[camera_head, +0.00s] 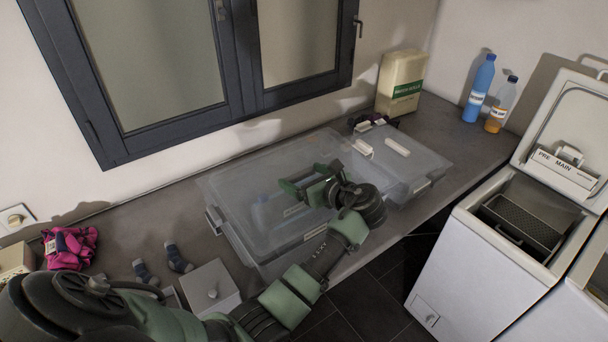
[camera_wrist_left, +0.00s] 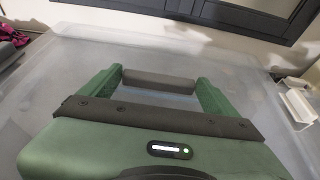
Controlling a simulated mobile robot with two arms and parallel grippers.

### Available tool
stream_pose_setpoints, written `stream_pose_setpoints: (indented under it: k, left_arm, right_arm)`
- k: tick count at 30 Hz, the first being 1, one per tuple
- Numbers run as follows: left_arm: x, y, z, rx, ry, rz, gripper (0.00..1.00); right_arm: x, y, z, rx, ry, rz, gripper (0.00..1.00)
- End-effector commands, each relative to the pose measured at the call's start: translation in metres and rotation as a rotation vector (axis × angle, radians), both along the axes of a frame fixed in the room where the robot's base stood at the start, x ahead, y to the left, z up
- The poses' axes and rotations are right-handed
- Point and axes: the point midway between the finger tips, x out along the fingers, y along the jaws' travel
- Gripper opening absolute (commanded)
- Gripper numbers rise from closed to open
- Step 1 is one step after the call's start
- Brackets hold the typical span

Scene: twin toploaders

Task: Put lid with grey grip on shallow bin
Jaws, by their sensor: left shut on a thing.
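A large clear lid (camera_head: 238,178) with a grey grip (camera_wrist_left: 158,82) lies over the left clear bin (camera_head: 262,243) on the counter. My left gripper (camera_head: 308,184) is shut on the grey grip, with one green finger at each end of it in the left wrist view. The lid looks roughly level and covers most of that bin's top. I cannot tell whether its rim touches the bin all round. My left forearm hides part of the bin's front. My right gripper is not in view.
A second clear bin (camera_head: 427,178) stands right beside it, its top bearing a white grip (camera_head: 397,146). Behind are a detergent box (camera_head: 401,82) and bottles (camera_head: 479,88). Socks (camera_head: 178,257), pink cloth (camera_head: 70,247) and a grey box (camera_head: 210,288) lie left. An open toploader (camera_head: 490,260) stands right.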

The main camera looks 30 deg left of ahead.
Motion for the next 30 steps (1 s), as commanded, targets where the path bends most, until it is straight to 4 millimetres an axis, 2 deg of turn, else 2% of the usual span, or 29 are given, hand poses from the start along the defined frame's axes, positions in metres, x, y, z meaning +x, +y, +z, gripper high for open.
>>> stream_pose_setpoints:
  k: [17,30]
  left_arm:
    - [0.0,0.0,0.0,0.002,-0.001,0.0,0.3]
    - [0.0,0.0,-0.011,0.002,0.0,0.0,0.3]
  right_arm:
    - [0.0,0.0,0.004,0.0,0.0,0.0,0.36]
    - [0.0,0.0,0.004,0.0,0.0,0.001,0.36]
